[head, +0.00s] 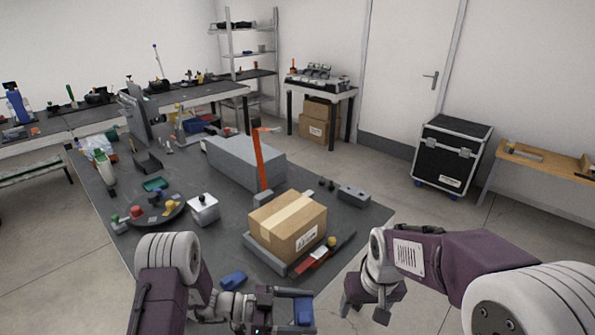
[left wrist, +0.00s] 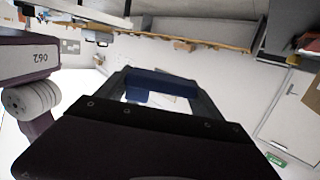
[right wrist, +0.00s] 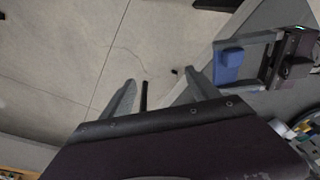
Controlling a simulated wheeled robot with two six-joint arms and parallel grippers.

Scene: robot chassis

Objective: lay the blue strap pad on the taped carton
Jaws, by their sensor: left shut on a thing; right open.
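The taped carton (head: 288,228), brown with a pale tape strip and a white label, sits upright on a grey tray (head: 262,256) at the table's near right. My left gripper (head: 306,307) is shut on the blue strap pad (head: 303,313), below and in front of the carton in the head view. The pad also shows between the fingers in the left wrist view (left wrist: 150,84) and in the right wrist view (right wrist: 229,66). My right gripper (head: 362,306) is open and empty, right of the left gripper; its spread fingers show in the right wrist view (right wrist: 162,85).
Another blue object (head: 233,280) lies on the table left of the left gripper. A red-and-black tool (head: 320,259) lies along the carton's right side. An orange upright bar (head: 261,160) and a long grey block (head: 243,160) stand behind the carton. Its top is clear.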

